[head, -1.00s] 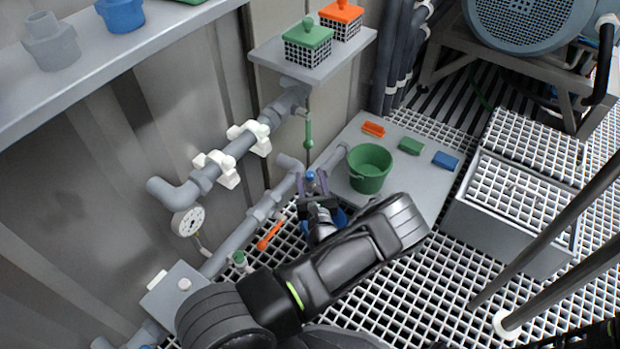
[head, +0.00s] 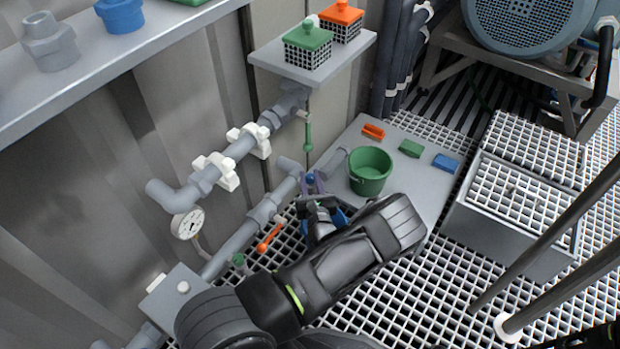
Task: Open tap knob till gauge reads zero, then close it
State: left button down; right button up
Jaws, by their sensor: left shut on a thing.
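The tap knob (head: 310,179) is a small blue knob on the low grey pipe by the wall, left of the green bucket. The gripper and wrist hide the tap body and the lower part of the knob. The gauge (head: 187,223) is a white round dial under the pipe elbow at the left. Its needle is too small to read.
A green bucket (head: 370,171) stands on a grey plate (head: 420,185), close right of my gripper, with orange, green and blue blocks behind it. An orange tool (head: 269,238) lies on the grating beside the pipe.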

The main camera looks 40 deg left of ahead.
aim_at(314, 181)
pick_arm(q)
jog(key=shift+n+g+y, duration=0.3)
jog(key=shift+g, duration=0.1)
jog(key=shift+f+n+g+y+b, duration=0.15)
jog(key=shift+n+g+y+b, duration=0.55)
jog(key=shift+g+b, duration=0.15)
jog(key=n+g+y+b, duration=0.2)
jog(key=g+b, duration=0.1)
jog(key=shift+f+n+g, duration=0.1)
jog(key=shift+n+g, duration=0.15)
jog(key=shift+n, duration=0.05)
jog(key=shift+r+n+g+y+b, duration=0.2)
jog(key=shift+n+g+y+b, duration=0.2)
jog(key=shift+n+g+b, duration=0.6)
jog(key=c, duration=1.1)
grip_release()
jog(key=shift+d+p, duration=0.15)
jog(key=shift+p, duration=0.2)
jog(key=p+v, duration=0.2)
jog(key=v, duration=0.4)
jog(key=shift+d+r, duration=0.15)
jog(key=shift+d, duration=0.15)
jog(key=shift+s+d, duration=0.15)
jog(key=shift+d, duration=0.35)
